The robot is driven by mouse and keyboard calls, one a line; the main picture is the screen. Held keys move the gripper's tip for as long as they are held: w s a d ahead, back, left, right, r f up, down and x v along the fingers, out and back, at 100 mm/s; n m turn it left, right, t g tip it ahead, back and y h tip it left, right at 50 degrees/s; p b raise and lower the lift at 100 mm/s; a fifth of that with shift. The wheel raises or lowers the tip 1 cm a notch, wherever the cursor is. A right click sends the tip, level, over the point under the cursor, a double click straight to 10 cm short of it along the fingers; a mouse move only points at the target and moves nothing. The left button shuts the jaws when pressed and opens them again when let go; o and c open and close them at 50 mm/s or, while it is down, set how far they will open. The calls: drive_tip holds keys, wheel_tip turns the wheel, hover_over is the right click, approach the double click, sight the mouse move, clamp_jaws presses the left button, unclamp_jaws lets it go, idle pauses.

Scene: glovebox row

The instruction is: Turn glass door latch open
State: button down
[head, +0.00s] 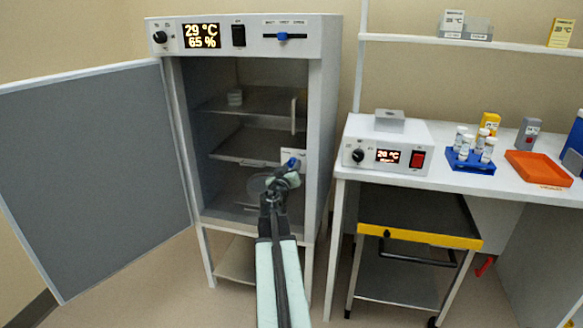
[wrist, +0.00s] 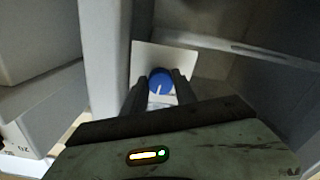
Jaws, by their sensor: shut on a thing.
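The glass door latch (head: 291,162) is a blue knob on a small white plate (head: 293,153) at the right side of the cabinet opening. In the wrist view the blue latch (wrist: 160,80) has a white pointer line and sits between the two dark fingers, in front of the white plate (wrist: 145,52). My gripper (head: 286,172) is shut on the latch; it also shows in the wrist view (wrist: 160,92). The fingers hide the sides of the knob. The glass itself is hard to make out; a pale vertical handle (head: 293,115) shows above the latch.
The grey outer door (head: 95,170) stands wide open to the left. At the right a bench (head: 500,170) carries a control box (head: 388,145), a blue vial rack (head: 470,160) and an orange tray (head: 540,168). A cart (head: 415,225) stands beneath.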

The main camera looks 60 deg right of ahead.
drive_tip(key=n, duration=0.5)
drive_tip(key=shift+n, duration=0.3)
drive_tip(key=n, duration=0.4)
drive_tip(key=shift+r+n, duration=0.1)
drive_tip(key=shift+n, duration=0.3)
drive_tip(key=c, duration=1)
unclamp_jaws()
drive_tip(key=v, duration=0.7)
drive_tip(key=shift+a, duration=0.4)
drive_tip(key=shift+s, duration=0.15)
